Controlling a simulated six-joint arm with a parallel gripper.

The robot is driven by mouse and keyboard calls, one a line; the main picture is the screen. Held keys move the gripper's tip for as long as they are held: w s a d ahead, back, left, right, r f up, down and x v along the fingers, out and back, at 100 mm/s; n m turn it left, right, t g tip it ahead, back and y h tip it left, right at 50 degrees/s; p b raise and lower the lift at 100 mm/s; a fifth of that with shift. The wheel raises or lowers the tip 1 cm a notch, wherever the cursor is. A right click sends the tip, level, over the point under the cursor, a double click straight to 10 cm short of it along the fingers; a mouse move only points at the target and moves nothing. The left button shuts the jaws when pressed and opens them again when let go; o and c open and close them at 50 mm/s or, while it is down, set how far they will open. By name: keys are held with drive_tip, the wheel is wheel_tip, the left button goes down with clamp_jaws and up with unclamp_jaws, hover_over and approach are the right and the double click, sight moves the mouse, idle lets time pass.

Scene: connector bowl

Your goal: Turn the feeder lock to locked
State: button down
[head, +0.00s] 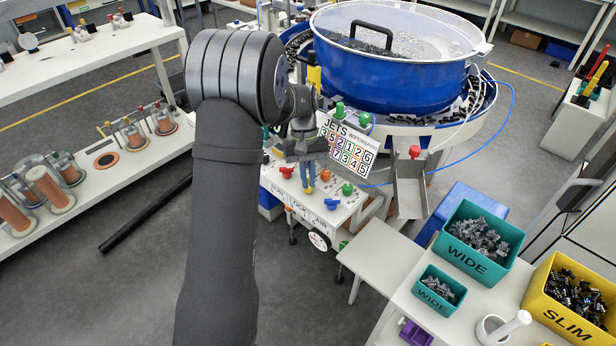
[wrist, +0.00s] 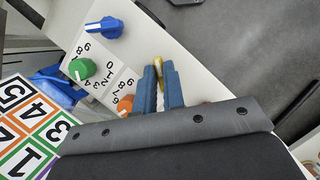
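The feeder's white control panel (head: 334,214) has several coloured knobs and the labels RUN, LOCK and AIR on its front edge. A yellow handle (wrist: 158,64) sits above the panel, in line with the LOCK label (head: 297,208), and seems to be the feeder lock. My gripper (head: 310,187) points down at it. In the wrist view, the blue fingers of my gripper (wrist: 160,68) stand on either side of the handle with a narrow gap that it appears to fill. The fingers and my gripper body hide most of the handle and its position marks.
A green knob (wrist: 82,69), a blue knob (wrist: 105,27) and an orange knob (wrist: 125,105) are close to my fingers. A JETS number board (head: 347,145) stands behind the panel, below the blue bowl (head: 390,85). Parts bins stand at the right.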

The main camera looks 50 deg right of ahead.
drive_tip(key=shift+m+t, duration=0.4)
drive_tip(key=shift+m, duration=0.6)
drive_tip(key=c, duration=1.5)
unclamp_jaws()
drive_tip(key=v, duration=1.7)
drive_tip(key=shift+w+d+r, duration=0.1)
drive_tip(key=shift+d+r, duration=0.05)
drive_tip(key=shift+d, duration=0.2)
drive_tip(key=shift+y, duration=0.3)
drive_tip(key=x, duration=1.7)
drive_tip(key=shift+f, duration=0.25)
drive_tip(key=shift+d, duration=0.1)
